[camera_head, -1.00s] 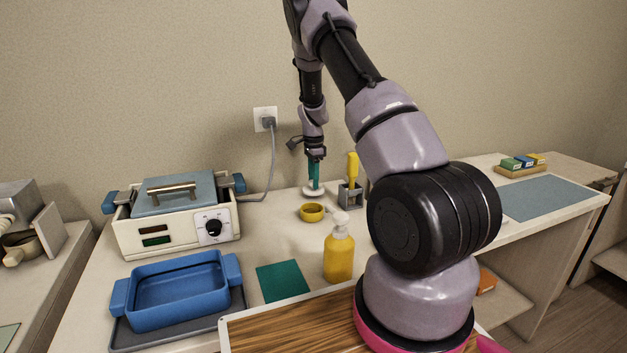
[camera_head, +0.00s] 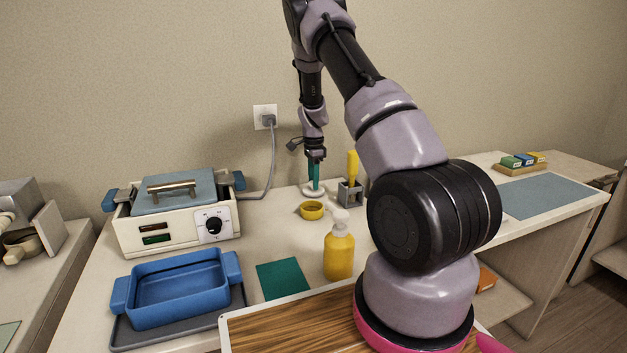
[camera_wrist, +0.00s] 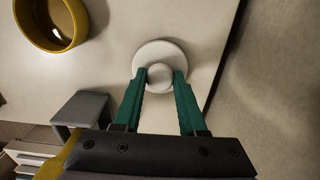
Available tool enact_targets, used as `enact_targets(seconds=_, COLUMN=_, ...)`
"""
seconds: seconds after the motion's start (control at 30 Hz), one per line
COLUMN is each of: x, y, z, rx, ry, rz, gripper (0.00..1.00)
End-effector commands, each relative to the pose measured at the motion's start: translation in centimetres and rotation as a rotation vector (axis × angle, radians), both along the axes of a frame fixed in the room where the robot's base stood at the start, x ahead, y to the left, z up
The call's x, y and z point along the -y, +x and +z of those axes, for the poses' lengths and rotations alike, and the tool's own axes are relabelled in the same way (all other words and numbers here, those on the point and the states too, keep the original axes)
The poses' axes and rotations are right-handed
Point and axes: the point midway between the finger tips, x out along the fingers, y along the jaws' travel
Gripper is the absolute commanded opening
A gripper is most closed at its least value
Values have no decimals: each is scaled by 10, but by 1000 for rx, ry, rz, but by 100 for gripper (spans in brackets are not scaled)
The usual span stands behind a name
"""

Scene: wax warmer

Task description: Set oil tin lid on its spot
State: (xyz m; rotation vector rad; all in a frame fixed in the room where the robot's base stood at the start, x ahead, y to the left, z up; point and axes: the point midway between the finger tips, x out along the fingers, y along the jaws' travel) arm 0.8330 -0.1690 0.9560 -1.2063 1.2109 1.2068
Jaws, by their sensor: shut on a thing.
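The lid (camera_wrist: 146,50) is a white round disc with a knob in the middle, and I take it to be the oil tin lid. In the head view the lid (camera_head: 308,192) is at the back of the counter, near the wall. My gripper (camera_wrist: 160,77) has teal fingers, shut on the lid's knob from above. In the head view my gripper (camera_head: 314,186) points straight down. I cannot tell whether the lid touches the counter. A round, open yellow tin (camera_head: 311,211) stands just in front of the lid; it also shows in the wrist view (camera_wrist: 47,43).
A grey holder (camera_head: 350,194) with a yellow-handled tool stands right of the lid. A yellow pump bottle (camera_head: 339,256), teal mat (camera_head: 282,280), blue tray (camera_head: 178,291) and wax warmer (camera_head: 170,235) are nearer or left. The counter's back edge is close to the lid.

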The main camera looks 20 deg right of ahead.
Motion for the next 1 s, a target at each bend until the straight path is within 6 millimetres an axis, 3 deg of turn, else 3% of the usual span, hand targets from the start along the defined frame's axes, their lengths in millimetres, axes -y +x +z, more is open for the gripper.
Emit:
enact_targets(seconds=0.27, x=0, y=0, z=-1, rx=0, ry=0, rz=0, gripper=0)
enact_targets(seconds=0.3, x=0, y=0, z=-1, rx=0, ry=0, rz=0, gripper=56)
enact_targets(seconds=0.37, x=0, y=0, z=-1, rx=0, ry=0, rz=0, gripper=76)
enact_targets(seconds=1.0, x=0, y=0, z=0, rx=1, ry=0, rz=0, gripper=76)
